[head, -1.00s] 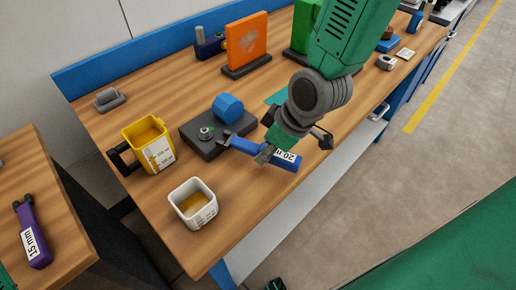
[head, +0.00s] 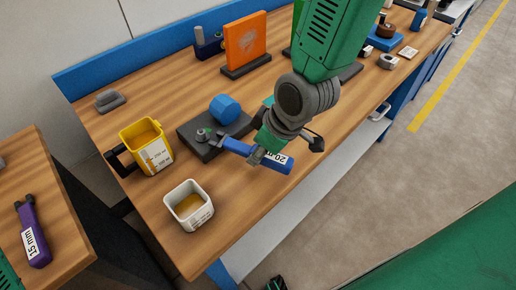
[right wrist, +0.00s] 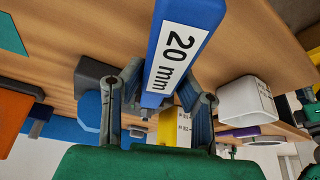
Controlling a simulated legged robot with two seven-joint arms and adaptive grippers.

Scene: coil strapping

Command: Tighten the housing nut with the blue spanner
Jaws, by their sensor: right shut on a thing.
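The blue spanner (head: 283,164), labelled 20 mm, is held over the table in the head view. Its grey head points left to the dark housing block (head: 210,153), at the small grey housing nut (head: 203,134). I cannot tell whether the spanner's jaws are around the nut or beside it. My right gripper (head: 258,152) is shut on the spanner's handle. In the right wrist view the handle (right wrist: 172,45) lies between both fingers, and its head end is hidden. A blue hexagonal part (head: 226,108) stands on the block.
A yellow cup (head: 150,147) and a white cup (head: 189,205) stand left of and in front of the block. An orange panel (head: 246,42) stands behind. A purple 15 mm spanner (head: 33,236) lies on the side table. Bare wood lies along the front edge.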

